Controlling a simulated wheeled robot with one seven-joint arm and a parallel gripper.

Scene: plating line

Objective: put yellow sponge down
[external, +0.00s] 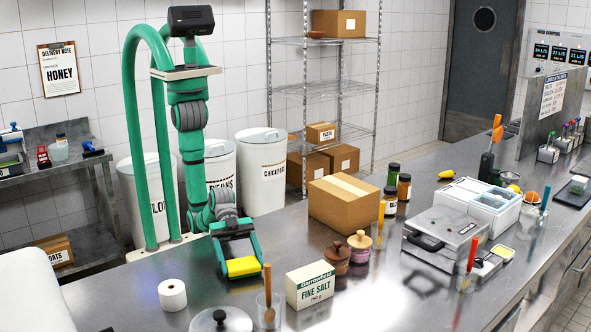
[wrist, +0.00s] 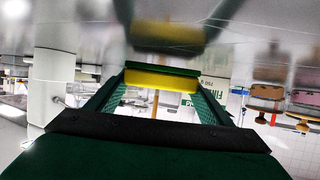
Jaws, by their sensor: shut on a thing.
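The yellow sponge (external: 243,266) is a flat yellow block between the green fingers of my gripper (external: 241,270), over the near left part of the steel counter. In the wrist view the sponge (wrist: 160,79) has a green layer along one side. My gripper (wrist: 160,90) is shut on it there, with a finger at each end. The sponge is low over the counter (external: 205,297); I cannot tell whether it touches the surface.
A cardboard box (external: 344,202) stands behind right.

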